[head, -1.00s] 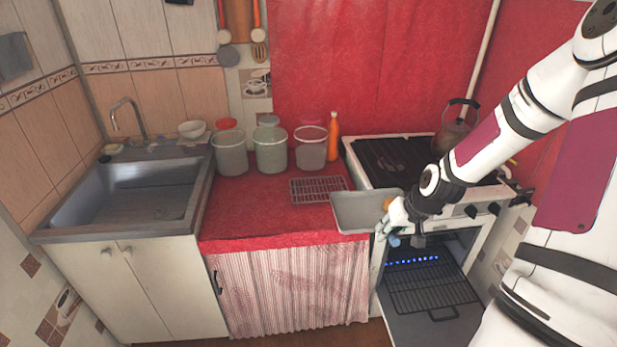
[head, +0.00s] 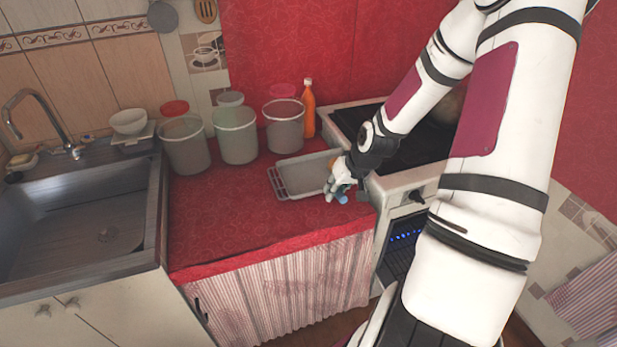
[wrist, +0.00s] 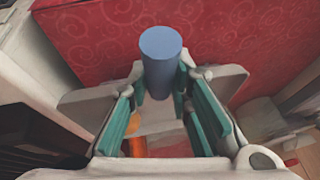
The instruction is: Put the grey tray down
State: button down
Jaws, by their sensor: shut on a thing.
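The grey tray (head: 303,174) is a shallow rectangular dish. In the head view it is at the right part of the red counter, over a wire rack, and I cannot tell whether it touches the rack. My gripper (head: 338,188) is shut on the tray's right side. In the wrist view a blue cylinder (wrist: 161,62) stands between the teal finger pads of my gripper (wrist: 165,95). Part of the pale tray (wrist: 85,100) shows there beyond the fingers. An orange piece (wrist: 137,135) shows below the cylinder. The fingers hide the exact contact.
The wire rack (head: 279,184) shows only at its left edge. Several grey buckets, such as the middle one (head: 236,136), and an orange bottle (head: 308,110) stand behind. The stove (head: 398,180) is at the right, the sink (head: 80,220) at the left. The counter's left-front part (head: 222,215) is clear.

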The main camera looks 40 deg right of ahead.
aim_at(315, 177)
jog(key=w, duration=0.3)
jog(key=w+d, duration=0.1)
jog(key=w, duration=0.3)
jog(key=w+f+b, duration=0.1)
jog(key=w, duration=0.3)
jog(key=shift+w+d, duration=0.15)
jog(key=shift+w, duration=0.1)
jog(key=shift+f, duration=1.75)
jog(key=c, duration=1.5)
grip_release()
jog(key=shift+f, duration=0.15)
jog(key=shift+o, duration=0.2)
